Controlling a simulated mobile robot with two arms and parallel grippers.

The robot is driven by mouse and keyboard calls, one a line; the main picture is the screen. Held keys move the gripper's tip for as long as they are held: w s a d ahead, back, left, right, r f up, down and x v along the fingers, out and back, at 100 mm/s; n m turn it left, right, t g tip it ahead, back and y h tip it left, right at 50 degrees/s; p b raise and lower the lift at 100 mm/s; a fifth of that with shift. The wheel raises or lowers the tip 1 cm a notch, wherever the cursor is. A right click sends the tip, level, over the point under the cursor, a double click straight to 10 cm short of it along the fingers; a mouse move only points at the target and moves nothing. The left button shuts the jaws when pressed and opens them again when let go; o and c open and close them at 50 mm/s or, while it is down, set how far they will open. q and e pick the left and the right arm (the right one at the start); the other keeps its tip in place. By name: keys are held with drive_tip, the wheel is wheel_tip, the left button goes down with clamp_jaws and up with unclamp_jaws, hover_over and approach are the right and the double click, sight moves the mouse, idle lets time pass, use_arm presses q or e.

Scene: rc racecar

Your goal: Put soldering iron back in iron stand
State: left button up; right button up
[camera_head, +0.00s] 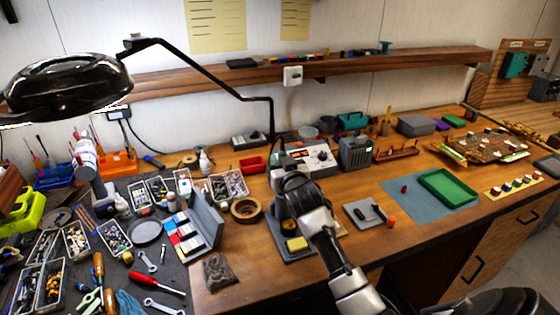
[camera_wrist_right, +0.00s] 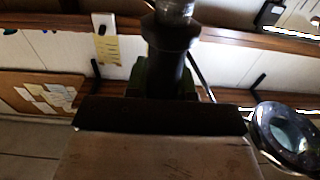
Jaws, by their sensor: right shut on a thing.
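My right gripper (camera_head: 288,182) is above the bench, over the iron stand. In the right wrist view it is shut on a dark upright handle with a metal collar, which appears to be the soldering iron (camera_wrist_right: 172,42). The iron's tip is not clear in either view. I cannot tell whether the iron touches the stand. My left gripper is not in view.
A soldering station (camera_head: 318,157) and a grey box unit (camera_head: 356,153) stand behind the gripper. A tape roll (camera_head: 245,209) and an open case (camera_head: 203,225) are to the left. A grey tray (camera_head: 362,213) lies right. The lamp arm (camera_head: 205,72) crosses above the bench's back.

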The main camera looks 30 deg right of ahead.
drive_tip(key=shift+f+b, duration=1.1)
drive_tip(key=shift+f, duration=0.6)
drive_tip(key=o, duration=1.3)
drive_tip(key=shift+o, duration=0.2)
drive_tip(key=shift+s+a+r+p, duration=0.1)
drive_tip(key=shift+s+r+p, duration=0.1)
drive_tip(key=shift+s+p, duration=0.25)
drive_tip(key=shift+s+a+r+p, duration=0.1)
drive_tip(key=shift+s+r+p, duration=0.05)
drive_tip(key=shift+s+p, duration=0.25)
drive_tip(key=s+p, duration=0.1)
drive_tip(key=s+a+r+p, duration=0.1)
drive_tip(key=s, duration=0.1)
drive_tip(key=s+p, duration=0.2)
drive_tip(key=shift+s+a+r, duration=0.1)
drive_tip(key=shift+a+r, duration=0.05)
drive_tip(key=shift+r, duration=0.05)
